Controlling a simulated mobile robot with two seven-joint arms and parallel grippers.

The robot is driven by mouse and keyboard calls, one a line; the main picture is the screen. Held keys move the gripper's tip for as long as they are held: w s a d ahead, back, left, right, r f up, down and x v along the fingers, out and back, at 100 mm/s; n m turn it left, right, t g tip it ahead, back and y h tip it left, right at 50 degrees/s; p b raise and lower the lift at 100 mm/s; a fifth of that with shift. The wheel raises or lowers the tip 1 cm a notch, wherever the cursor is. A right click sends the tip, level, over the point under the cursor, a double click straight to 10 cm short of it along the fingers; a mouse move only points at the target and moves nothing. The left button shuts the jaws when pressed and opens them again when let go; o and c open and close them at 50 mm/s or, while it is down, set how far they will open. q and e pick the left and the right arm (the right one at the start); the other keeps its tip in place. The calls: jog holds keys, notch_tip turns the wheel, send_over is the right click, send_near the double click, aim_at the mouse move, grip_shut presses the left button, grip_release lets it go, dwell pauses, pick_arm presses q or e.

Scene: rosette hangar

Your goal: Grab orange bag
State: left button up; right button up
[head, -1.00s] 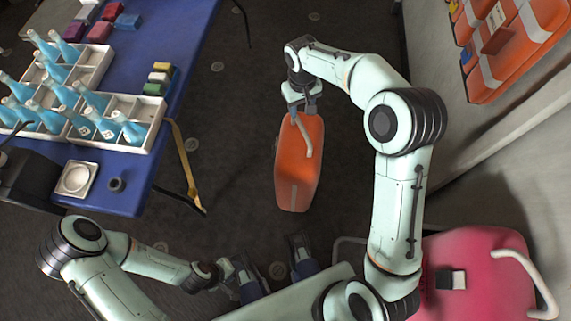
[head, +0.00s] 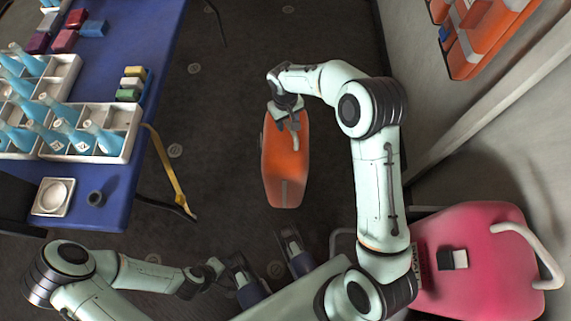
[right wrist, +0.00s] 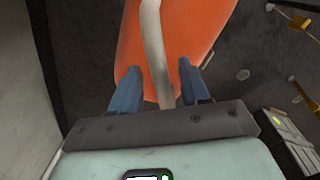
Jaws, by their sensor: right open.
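The orange bag (head: 285,170) stands on the dark floor in the middle of the head view. Its pale handle (right wrist: 152,45) shows in the right wrist view, where the bag's orange side (right wrist: 200,25) lies behind it. My right gripper (head: 288,118) is at the bag's far end. In the right wrist view its two blue fingers (right wrist: 158,88) are apart, with the handle running between them; I cannot tell whether they touch it. My left arm is folded at the lower left; its finger opening is not clear.
A pink case (head: 480,285) lies at lower right. Orange cases (head: 480,45) are at upper right. Floor around the bag is clear.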

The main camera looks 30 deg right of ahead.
jog(key=shift+f, duration=0.45)
jog(key=shift+f, duration=0.25)
dwell(0.3)
grip_shut()
dwell(1.3)
